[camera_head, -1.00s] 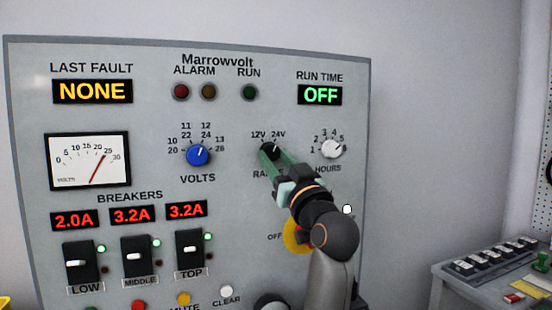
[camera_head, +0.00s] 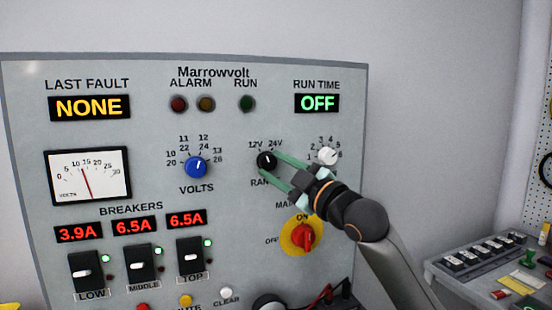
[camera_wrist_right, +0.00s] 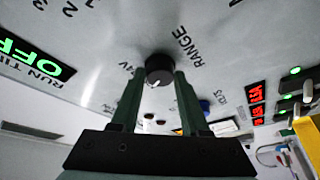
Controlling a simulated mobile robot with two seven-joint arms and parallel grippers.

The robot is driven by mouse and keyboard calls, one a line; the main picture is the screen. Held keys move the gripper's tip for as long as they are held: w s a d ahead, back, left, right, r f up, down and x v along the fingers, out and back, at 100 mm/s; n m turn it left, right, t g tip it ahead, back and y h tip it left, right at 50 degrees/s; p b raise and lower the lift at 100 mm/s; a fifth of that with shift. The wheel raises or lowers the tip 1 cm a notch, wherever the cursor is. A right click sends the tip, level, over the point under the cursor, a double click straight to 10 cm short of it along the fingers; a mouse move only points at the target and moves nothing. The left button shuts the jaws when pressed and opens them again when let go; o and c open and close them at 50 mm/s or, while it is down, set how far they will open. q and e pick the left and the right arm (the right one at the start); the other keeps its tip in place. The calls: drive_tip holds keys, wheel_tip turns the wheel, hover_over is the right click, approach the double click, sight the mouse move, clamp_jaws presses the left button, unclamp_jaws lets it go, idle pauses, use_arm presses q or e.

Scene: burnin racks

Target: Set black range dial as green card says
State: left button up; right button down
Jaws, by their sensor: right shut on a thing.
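The black range dial (camera_head: 266,160) is on the grey panel, below the 12V and 24V marks. It also shows in the right wrist view (camera_wrist_right: 159,69), with a white pointer mark on its face. My right gripper (camera_head: 270,165) has its green fingers on either side of the dial, shut on it. Both fingers show reaching to the dial in the right wrist view (camera_wrist_right: 160,78). My left gripper is not in view.
The blue volts knob (camera_head: 196,167) is left of the range dial and the white hours knob (camera_head: 327,156) close on its right. The bench (camera_head: 440,275) stands at right.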

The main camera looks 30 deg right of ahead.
drive_tip(key=shift+n+p, duration=0.35)
drive_tip(key=shift+n, duration=0.25)
drive_tip(key=shift+n+g, duration=0.3)
drive_tip(key=shift+c, duration=2)
unclamp_jaws()
drive_tip(key=shift+s, duration=0.1)
